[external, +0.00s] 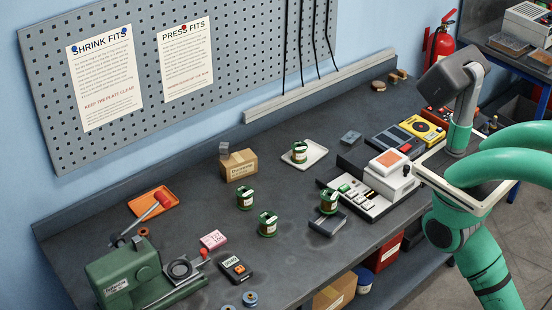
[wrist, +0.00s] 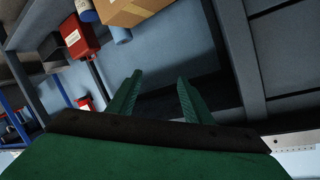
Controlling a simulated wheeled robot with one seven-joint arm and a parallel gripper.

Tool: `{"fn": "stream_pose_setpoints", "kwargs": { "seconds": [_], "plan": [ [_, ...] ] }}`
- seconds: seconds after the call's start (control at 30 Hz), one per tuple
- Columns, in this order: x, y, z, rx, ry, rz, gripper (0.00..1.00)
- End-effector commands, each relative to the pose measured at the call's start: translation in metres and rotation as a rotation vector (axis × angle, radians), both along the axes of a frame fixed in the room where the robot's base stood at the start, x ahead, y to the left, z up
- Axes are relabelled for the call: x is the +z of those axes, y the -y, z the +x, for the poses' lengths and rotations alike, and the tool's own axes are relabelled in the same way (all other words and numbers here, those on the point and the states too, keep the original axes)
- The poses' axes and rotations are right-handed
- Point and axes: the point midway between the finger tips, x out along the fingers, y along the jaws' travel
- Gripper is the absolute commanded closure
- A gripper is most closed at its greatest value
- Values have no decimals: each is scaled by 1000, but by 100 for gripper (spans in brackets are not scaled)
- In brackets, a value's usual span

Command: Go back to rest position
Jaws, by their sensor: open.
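My gripper shows in the wrist view (wrist: 156,92) as two green fingers standing apart, with nothing between them. It is open and empty. Behind the fingers are a dark panel and bluish floor or wall. In the external view my green arm is at the right edge, beside the bench's right end, and I cannot make out the fingers there.
The dark bench (external: 185,228) carries several green-lidded jars, one on a white tray (external: 318,150), a green press (external: 125,278) and a keyed device (external: 365,202). Under it sit a cardboard box (external: 335,292) and a red box (external: 384,252). A fire extinguisher (external: 444,42) stands behind.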

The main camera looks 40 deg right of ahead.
Motion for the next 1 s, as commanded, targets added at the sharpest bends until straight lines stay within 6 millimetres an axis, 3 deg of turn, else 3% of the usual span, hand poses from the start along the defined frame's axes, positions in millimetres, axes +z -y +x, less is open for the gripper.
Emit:
{"fn": "stream_pose_setpoints", "kwargs": {
  "seconds": [0.03, 0.2, 0.4, 0.6, 1.0],
  "plan": [
    [29, -3, 4, 52, 11, -37, 54],
    [117, -12, 16, 225, 15, -207, 54],
    [194, -13, 22, 351, -24, -410, 54],
    [226, -10, 24, 392, -51, -509, 54],
    [228, -10, 25, 395, -53, -517, 54]
  ]
}}
